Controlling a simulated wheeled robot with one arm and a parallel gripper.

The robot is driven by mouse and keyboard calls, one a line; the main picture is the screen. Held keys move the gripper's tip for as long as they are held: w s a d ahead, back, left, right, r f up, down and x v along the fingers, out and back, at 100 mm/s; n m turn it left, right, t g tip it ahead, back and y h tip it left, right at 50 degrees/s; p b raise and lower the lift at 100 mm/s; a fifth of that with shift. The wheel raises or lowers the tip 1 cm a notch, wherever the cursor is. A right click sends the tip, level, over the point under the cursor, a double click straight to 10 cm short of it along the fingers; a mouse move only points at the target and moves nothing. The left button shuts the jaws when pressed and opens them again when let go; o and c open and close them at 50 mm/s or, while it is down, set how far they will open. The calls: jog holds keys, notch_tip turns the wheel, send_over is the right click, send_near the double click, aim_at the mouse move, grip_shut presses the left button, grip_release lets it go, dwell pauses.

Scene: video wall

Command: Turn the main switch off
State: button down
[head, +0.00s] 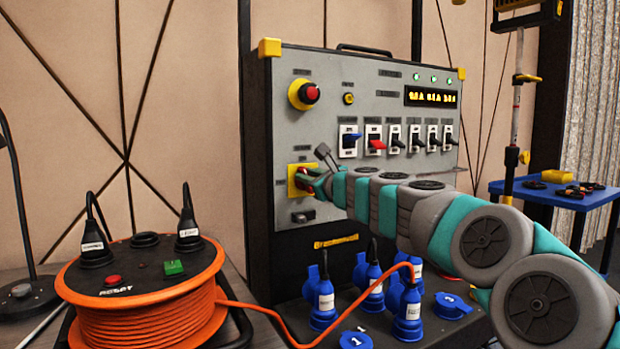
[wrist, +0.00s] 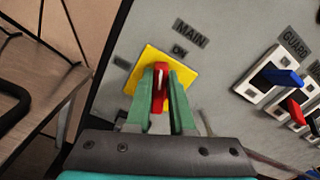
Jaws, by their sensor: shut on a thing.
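The main switch is a red rotary handle (wrist: 160,84) with a white mark, on a yellow plate (wrist: 147,70) under a label reading MAIN in the wrist view. A label reading ON is at the plate's upper edge, and a small unreadable label is to its left. The white mark points up in the wrist picture, roughly toward the ON side. My gripper (wrist: 161,92) has its green fingers on both sides of the handle, shut on it. In the head view the yellow plate (head: 292,181) is at the panel's lower left, and my gripper (head: 311,182) partly hides the handle.
The grey panel (head: 330,100) also carries a red emergency button (head: 308,93), a row of toggles with a blue lever (head: 351,137) and a red lever (head: 377,144). An orange cable reel (head: 140,300) stands left. Blue plugs (head: 323,301) stand below. A blue table (head: 560,194) is right.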

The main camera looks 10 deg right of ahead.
jog(key=n+b, duration=0.2)
jog(key=n, duration=0.2)
jog(key=a+f+n+b, duration=0.1)
jog(key=n+b, duration=0.1)
jog(key=n, duration=0.2)
jog(key=f+n+b, duration=0.1)
jog(key=n+b, duration=0.1)
jog(key=n, duration=0.2)
jog(key=shift+s+a+n+b, duration=0.15)
jog(key=shift+s+n+b, duration=0.05)
jog(key=shift+n+b, duration=0.2)
dwell(0.3)
jog(key=c, duration=0.8)
grip_release()
